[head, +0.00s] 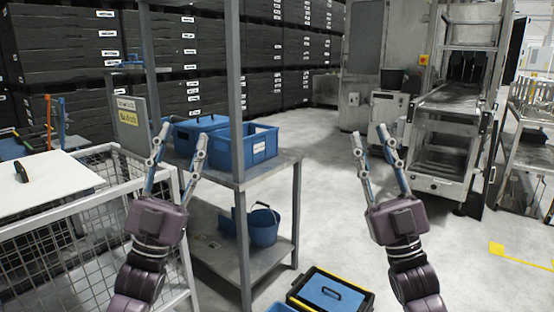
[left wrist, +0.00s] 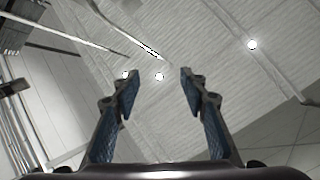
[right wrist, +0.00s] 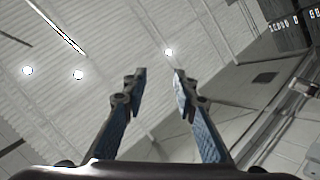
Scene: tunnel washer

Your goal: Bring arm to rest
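My left gripper (head: 180,142) is raised on the left in the head view, fingers pointing up, in front of the grey shelf unit. It is open and empty; its two blue-padded fingers also stand apart in the left wrist view (left wrist: 157,82), against the ceiling. My right gripper (head: 376,146) is raised right of the middle in the head view, fingers pointing up, over bare floor. It is open and empty; its fingers are apart in the right wrist view (right wrist: 158,80), with the ceiling behind. Neither gripper touches anything.
A grey metal shelf (head: 275,165) carries blue crates (head: 250,146), with a blue bucket (head: 263,228) below. A wire cart (head: 70,235) with a white top stands left. A black and blue toolbox (head: 332,291) sits on the floor. The washer (head: 447,130) stands back right.

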